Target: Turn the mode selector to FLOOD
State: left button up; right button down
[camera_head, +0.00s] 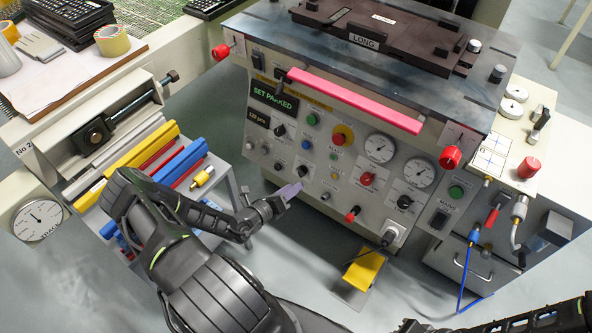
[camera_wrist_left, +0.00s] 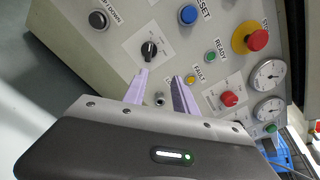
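A black rotary knob with a pointer mark on a small white label plate, which looks like the mode selector, sits on the panel in the left wrist view (camera_wrist_left: 149,50). In the head view it is the dark knob (camera_head: 301,170) below the blue button. Its lettering is too small to read. My left gripper (camera_head: 290,191) is at the panel's lower left, just below the knob. In the left wrist view its pale purple fingers (camera_wrist_left: 158,78) are apart with nothing between them, their tips short of the knob. My right gripper (camera_head: 408,327) is dark and partly cut off at the bottom edge.
Near the knob are a blue RESET button (camera_wrist_left: 187,14), a green READY lamp (camera_wrist_left: 208,57), a yellow FAULT lamp (camera_wrist_left: 190,80) and an UP/DOWN knob (camera_wrist_left: 98,19). A red emergency stop (camera_wrist_left: 257,39) is farther right. A yellow pedal (camera_head: 364,269) stands on the floor below.

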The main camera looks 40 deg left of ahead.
aim_at(298, 172)
pick_arm(q)
jog(key=a, duration=0.1)
jog(key=a+n+y, duration=0.1)
jog(key=a, duration=0.1)
jog(key=shift+s, duration=0.3)
jog(key=shift+w, duration=0.1)
jog(key=b+x, duration=0.1)
jog(key=x, duration=0.6)
jog(key=shift+w+f, duration=0.1)
jog(key=shift+w, duration=0.2)
grip_shut()
